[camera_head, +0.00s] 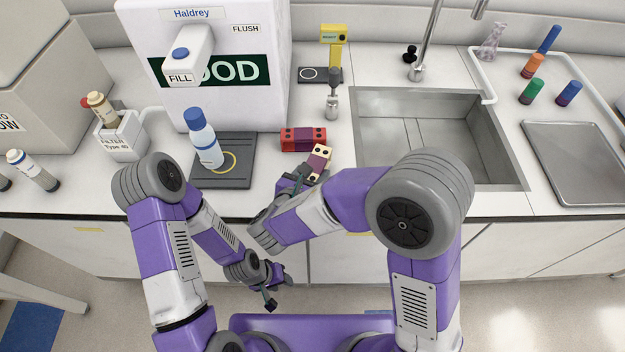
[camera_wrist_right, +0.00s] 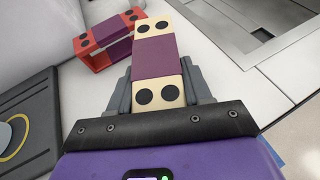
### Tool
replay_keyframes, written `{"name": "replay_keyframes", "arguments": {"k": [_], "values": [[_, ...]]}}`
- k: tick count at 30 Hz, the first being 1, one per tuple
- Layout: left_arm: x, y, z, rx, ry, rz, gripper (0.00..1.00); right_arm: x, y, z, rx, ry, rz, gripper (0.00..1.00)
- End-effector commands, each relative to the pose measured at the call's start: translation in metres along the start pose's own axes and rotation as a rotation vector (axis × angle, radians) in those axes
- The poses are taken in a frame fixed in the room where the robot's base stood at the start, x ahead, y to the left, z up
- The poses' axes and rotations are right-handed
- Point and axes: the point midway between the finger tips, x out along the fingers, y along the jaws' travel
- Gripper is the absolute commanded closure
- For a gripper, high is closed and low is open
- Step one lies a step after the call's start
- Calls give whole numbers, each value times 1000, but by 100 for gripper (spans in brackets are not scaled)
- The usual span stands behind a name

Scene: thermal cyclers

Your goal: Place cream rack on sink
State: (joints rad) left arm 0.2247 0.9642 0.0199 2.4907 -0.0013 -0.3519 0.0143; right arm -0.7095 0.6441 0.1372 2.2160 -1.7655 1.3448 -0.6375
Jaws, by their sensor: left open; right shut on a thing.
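The cream rack (camera_head: 321,152) has cream ends with dark round holes and a purple middle band. My right gripper (camera_head: 304,178) is shut on it above the counter's front part, left of the sink. In the right wrist view the cream rack (camera_wrist_right: 157,62) sits between the jaws and points away. The steel sink (camera_head: 425,125) is at the right of the rack, and its corner shows in the right wrist view (camera_wrist_right: 222,30). My left gripper (camera_head: 272,290) is open and empty, low in front of the counter.
A red rack (camera_head: 303,139) stands just behind the cream rack. A blue-capped bottle (camera_head: 204,142) stands on a dark pad (camera_head: 238,178) at the left. A faucet (camera_head: 428,50) rises behind the sink. A metal tray (camera_head: 578,160) and several coloured tubes are at the right.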

Motion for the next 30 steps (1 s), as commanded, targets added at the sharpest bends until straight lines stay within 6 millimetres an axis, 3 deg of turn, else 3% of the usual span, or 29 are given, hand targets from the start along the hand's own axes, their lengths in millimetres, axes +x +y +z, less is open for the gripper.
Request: {"name": "replay_keyframes", "arguments": {"k": [3, 15, 16, 20, 30], "values": [[7, -3, 0, 0, 0, 0, 57, 8, 0, -18, -3, 1, -2, 82], [11, -4, 0, 0, 0, 0, 57, 10, 0, -22, 1, 0, 0, 82], [11, -4, 0, 0, 0, 0, 57, 9, 0, -22, 0, 0, 0, 48], [10, -4, 0, 0, 0, 0, 57, 9, 0, -21, 0, 0, -1, 28], [8, -3, 0, 0, 0, 0, 57, 8, 0, -20, 0, 0, -1, 26]]}}
